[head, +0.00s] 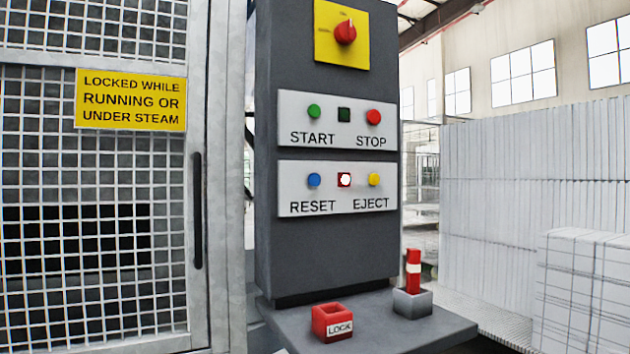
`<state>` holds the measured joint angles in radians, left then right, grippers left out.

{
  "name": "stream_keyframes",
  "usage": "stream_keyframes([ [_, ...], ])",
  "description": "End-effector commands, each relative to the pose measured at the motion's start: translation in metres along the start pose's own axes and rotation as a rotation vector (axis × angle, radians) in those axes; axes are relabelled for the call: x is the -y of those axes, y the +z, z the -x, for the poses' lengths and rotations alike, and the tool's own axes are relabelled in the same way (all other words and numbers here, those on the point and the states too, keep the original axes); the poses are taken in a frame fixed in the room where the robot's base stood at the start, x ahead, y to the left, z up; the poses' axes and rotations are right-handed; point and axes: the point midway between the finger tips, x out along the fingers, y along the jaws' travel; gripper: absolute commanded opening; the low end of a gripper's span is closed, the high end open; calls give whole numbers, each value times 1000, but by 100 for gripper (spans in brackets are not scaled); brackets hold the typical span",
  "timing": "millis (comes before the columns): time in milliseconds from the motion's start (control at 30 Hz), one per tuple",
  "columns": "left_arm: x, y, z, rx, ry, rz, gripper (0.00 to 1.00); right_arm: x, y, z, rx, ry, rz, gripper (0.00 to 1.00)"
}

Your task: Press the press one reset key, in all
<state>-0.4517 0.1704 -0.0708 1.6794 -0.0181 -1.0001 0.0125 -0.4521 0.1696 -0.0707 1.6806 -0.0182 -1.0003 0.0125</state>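The blue reset key (314,180) is a round button above the word RESET on the lower white panel (338,200) of a dark grey control column (330,245). A lit red and white square lamp (344,180) sits just right of it. A yellow eject key (374,179) is at the right of the same panel. Neither of my grippers shows in the head view, and nothing covers the reset key.
Above are a green start key (314,111), a red stop key (373,117) and a red rotary knob (345,32). A red LOCK box (333,322) and a grey holder (412,303) with a red peg (413,268) stand on the ledge. A mesh gate (195,60) is left.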

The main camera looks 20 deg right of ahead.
Motion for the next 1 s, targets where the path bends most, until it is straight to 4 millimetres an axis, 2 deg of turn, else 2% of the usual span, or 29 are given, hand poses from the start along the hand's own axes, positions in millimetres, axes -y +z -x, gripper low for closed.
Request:
stream_keyframes([
  [33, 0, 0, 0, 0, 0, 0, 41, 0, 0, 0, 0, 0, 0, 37],
  [333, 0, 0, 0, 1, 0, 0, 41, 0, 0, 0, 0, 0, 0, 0],
  [1000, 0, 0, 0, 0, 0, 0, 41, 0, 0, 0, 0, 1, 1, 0],
])
